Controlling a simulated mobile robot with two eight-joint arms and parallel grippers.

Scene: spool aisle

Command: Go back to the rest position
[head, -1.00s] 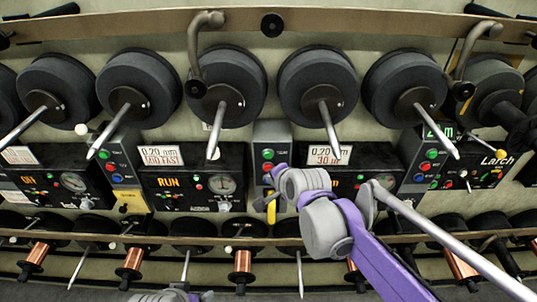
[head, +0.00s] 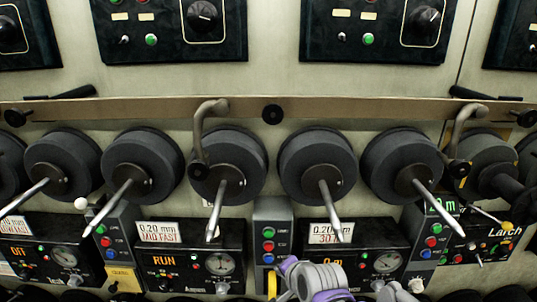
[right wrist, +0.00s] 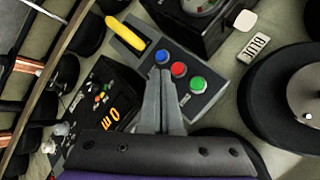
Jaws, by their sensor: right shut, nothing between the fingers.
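My right gripper (right wrist: 161,85) is shut and empty. In the right wrist view its fingertips show in front of a grey button box (right wrist: 190,92), by the blue button (right wrist: 160,55). I cannot tell whether they touch it. A yellow lever (right wrist: 125,37) sits beside the buttons. In the head view my right wrist, grey and purple, shows at the bottom middle, below the button box (head: 271,225). The rest of that arm is cut off by the frame. My left gripper is not in view.
A row of dark spools with protruding metal rods (head: 329,208) spans the wall above the control panels. Curved grey handles (head: 200,130) hang in front. A rail (head: 330,107) runs above. Copper spools (right wrist: 22,70) stand at the left of the wrist view.

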